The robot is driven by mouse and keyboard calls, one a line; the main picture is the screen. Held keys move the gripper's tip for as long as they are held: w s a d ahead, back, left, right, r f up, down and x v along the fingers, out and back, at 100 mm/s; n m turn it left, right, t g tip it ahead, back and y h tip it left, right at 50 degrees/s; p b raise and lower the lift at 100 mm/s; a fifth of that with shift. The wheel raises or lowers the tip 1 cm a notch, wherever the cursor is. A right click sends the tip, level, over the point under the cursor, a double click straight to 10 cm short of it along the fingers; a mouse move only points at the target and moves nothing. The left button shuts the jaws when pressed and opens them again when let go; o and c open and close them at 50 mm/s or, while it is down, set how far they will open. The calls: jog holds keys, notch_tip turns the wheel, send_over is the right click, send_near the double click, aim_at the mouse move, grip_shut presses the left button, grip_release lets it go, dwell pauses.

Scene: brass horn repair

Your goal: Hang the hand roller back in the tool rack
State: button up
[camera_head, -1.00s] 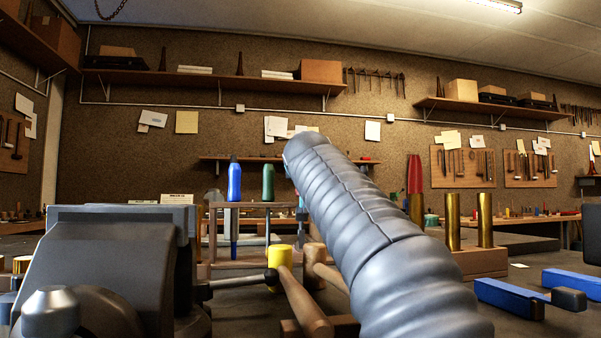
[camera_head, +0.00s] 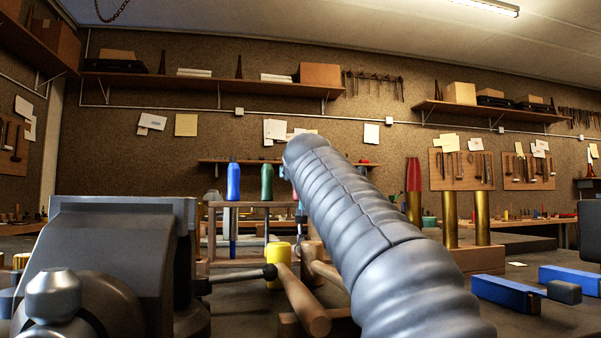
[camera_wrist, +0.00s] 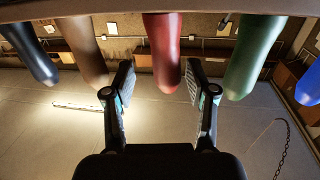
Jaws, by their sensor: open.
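The tool rack (camera_head: 285,204) is a wooden frame behind the vise. A blue handle (camera_head: 234,182) and a green handle (camera_head: 267,182) stand upright in it; my arm hides its right part. In the wrist view, which looks upside down, a row of handles sits along the rack's rail (camera_wrist: 215,5): dark (camera_wrist: 30,55), brown (camera_wrist: 83,50), red (camera_wrist: 163,52), green (camera_wrist: 254,55) and blue (camera_wrist: 309,84). My gripper (camera_wrist: 158,82) is open, with the red handle's end between its fingers and gaps beside it. I cannot tell which is the hand roller; the tools' lower ends are hidden.
A big grey vise (camera_head: 105,260) fills the front left. Mallets, one with a yellow head (camera_head: 279,254), lie before the rack.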

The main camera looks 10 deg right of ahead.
jog(key=shift+w+f, duration=0.3)
jog(key=shift+f, duration=0.35)
jog(key=shift+s+a, duration=0.15)
jog(key=shift+s, duration=0.25)
jog(key=s+a+r, duration=0.1)
jog(key=s, duration=0.6)
jog(key=shift+s+r, duration=0.2)
jog(key=shift+s, duration=0.15)
jog(key=shift+r, duration=0.1)
